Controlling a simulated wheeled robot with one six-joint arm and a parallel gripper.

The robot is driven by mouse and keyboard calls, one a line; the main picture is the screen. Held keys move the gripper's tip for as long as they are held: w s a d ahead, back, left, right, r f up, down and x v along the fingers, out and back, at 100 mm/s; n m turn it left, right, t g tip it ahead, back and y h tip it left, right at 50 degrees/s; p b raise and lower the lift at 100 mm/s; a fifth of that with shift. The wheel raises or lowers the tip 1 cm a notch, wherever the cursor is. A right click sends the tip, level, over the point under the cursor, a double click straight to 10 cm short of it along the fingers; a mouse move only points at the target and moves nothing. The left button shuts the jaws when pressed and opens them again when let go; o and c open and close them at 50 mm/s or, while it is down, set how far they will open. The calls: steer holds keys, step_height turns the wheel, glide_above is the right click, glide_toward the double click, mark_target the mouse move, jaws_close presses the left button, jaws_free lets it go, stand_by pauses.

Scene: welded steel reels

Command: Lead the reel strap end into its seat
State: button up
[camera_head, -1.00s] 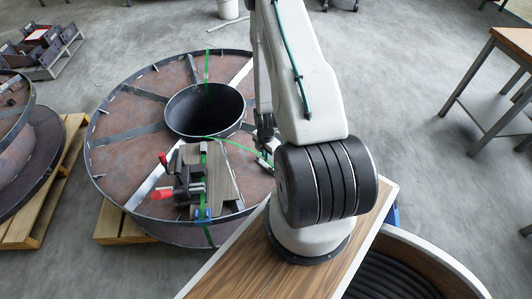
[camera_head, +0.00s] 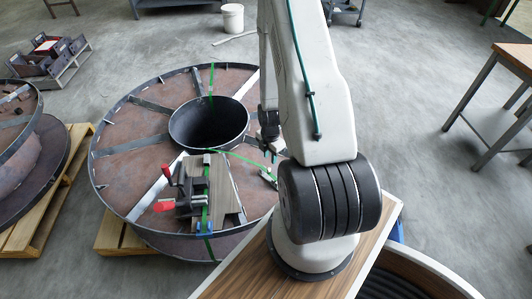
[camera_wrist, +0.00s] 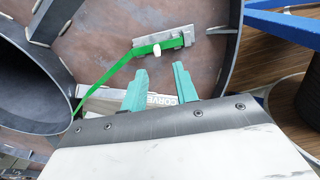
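The large steel reel (camera_head: 125,165) lies flat, with a dark open hub (camera_head: 208,122) at its centre. A green strap (camera_head: 238,158) runs from the hub to a small metal fitting near the reel's right rim. In the wrist view the strap (camera_wrist: 105,82) reaches the grey fitting (camera_wrist: 163,42), where its green end lies along the metal beside a small white piece. I cannot tell whether that end is seated. My gripper (camera_wrist: 160,76) has two teal fingers, apart and with nothing between them, just short of the fitting. In the head view my arm partly hides it.
A wooden block with red-handled clamps (camera_head: 170,188) sits on the reel's near side, with another strap over it. A second reel (camera_head: 35,165) stands on a pallet at left. A wooden-topped cabinet (camera_head: 285,285) is beneath my arm; a table (camera_head: 515,60) stands at right.

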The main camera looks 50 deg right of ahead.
steer(key=w+a+r+m, duration=0.1)
steer(key=a+r+m, duration=0.3)
steer(key=r, duration=0.7)
steer(key=w+a+r+m, duration=0.15)
steer(key=a+r, duration=0.35)
steer(key=r, duration=0.5)
steer(key=w+a+r+m, duration=0.25)
steer(key=a+r, duration=0.25)
steer(key=r, duration=0.6)
steer(key=s+a+r+m, duration=0.4)
steer(key=s+a+r, duration=0.2)
steer(key=s+r, duration=0.2)
steer(key=s+a+r+m+t, duration=0.1)
steer(key=s+a+r+m, duration=0.3)
steer(key=s+a+r, duration=0.3)
steer(key=s, duration=0.4)
steer(key=shift+r+m, duration=0.3)
steer(key=shift+r, duration=0.1)
steer(key=shift+d, duration=0.15)
